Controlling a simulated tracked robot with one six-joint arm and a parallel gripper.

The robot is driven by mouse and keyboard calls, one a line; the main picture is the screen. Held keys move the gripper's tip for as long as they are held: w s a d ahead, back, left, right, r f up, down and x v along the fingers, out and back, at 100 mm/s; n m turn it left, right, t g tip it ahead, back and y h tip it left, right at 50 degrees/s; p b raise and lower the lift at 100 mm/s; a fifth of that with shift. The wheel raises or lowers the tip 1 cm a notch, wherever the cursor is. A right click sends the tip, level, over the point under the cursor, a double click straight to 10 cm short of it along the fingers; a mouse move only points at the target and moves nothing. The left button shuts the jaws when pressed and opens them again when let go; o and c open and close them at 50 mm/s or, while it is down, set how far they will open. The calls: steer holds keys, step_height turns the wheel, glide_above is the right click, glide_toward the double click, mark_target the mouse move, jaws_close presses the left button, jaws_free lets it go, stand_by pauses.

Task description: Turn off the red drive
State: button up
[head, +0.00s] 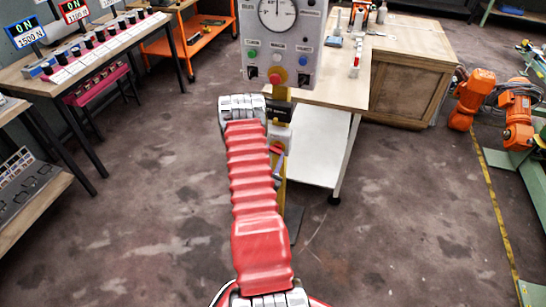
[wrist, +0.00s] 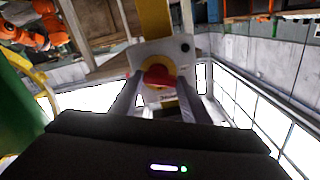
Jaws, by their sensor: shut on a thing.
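In the wrist view a red knob (wrist: 158,74) sits on a yellow disc (wrist: 146,66) on a light grey box. The two fingers of my gripper (wrist: 158,87) are on either side of the knob and shut on it. In the head view a display with a red screen (head: 74,11), at the upper left, reads ON. A blue-screen display (head: 26,33) beside it also reads ON. My gripper's fingertips are hard to make out in the head view, where my red-sleeved arm reaches up toward a yellow post.
A grey control panel (head: 312,50) with a dial and several buttons stands at the top centre. A wooden workbench (head: 345,90) is right behind it. A long bench (head: 60,80) with a row of devices stands at the left. Orange machines (head: 516,125) are at the right. Floor is open between.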

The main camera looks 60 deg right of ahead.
steer(key=shift+n, duration=0.3)
steer(key=shift+f+n, duration=0.1)
steer(key=shift+n, duration=1.8)
steer(key=o, duration=1)
steer(key=shift+o, duration=0.2)
steer(key=s+a, duration=0.2)
steer(key=a, duration=1.1)
steer(key=shift+a, duration=0.35)
steer(key=shift+s+f, duration=0.1)
